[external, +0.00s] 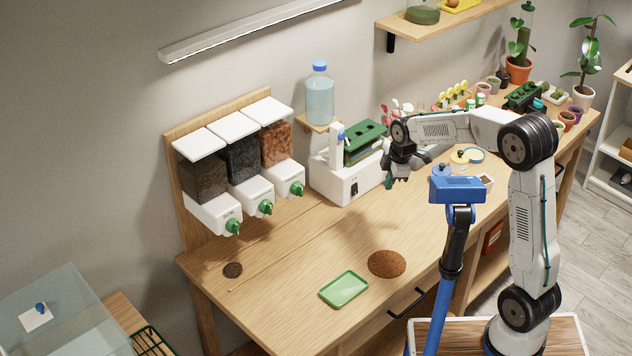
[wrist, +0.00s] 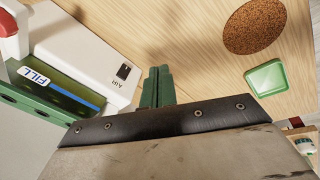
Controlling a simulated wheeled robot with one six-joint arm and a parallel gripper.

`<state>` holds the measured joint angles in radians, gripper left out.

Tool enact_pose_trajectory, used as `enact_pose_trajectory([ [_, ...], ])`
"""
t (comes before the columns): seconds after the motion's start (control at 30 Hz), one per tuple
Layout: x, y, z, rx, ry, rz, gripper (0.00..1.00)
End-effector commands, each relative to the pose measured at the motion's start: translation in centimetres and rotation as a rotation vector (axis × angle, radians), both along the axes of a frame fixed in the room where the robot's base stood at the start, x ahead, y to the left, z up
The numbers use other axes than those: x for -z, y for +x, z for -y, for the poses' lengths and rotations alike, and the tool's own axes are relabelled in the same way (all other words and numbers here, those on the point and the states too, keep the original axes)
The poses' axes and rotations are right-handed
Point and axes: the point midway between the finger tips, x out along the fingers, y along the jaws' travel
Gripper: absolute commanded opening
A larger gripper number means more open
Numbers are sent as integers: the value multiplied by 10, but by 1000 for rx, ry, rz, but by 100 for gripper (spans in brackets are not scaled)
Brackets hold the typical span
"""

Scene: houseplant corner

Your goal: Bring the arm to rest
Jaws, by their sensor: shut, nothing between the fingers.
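The machine also shows at the left of the wrist view (wrist: 95,48), close to the fingers. The fingers appear apart from the bench top.
A green tray (external: 344,289) and a round brown patch (external: 387,264) lie on the bench front. Three dispensers (external: 240,170) stand at the left. A blue stand (external: 457,190) rises in front of the bench. Potted plants (external: 518,68) fill the far right. The bench middle is clear.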

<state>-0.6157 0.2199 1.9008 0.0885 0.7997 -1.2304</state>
Motion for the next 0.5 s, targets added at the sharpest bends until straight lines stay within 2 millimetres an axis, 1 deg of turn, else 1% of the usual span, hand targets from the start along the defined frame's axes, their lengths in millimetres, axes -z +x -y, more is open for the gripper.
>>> enact_pose_trajectory([
  [0.03, -6, -14, 23, 121, -6, -42, 0],
  [0.07, -8, -22, 38, 202, -11, -69, 0],
  [0.1, -12, -35, 59, 314, -20, -103, 0],
  [0.17, -20, -55, 93, 492, -34, -149, 0],
  [0.2, -24, -68, 115, 607, -40, -174, 0],
  [0.27, -32, -90, 148, 774, -48, -205, 0],
  [0.3, -35, -105, 169, 883, -54, -223, 0],
  [0.37, -40, -128, 198, 1040, -59, -242, 0],
  [0.4, -43, -144, 216, 1137, -60, -252, 0],
  [0.47, -46, -167, 241, 1273, -60, -263, 0],
  [0.5, -47, -183, 256, 1358, -57, -268, 0],
])
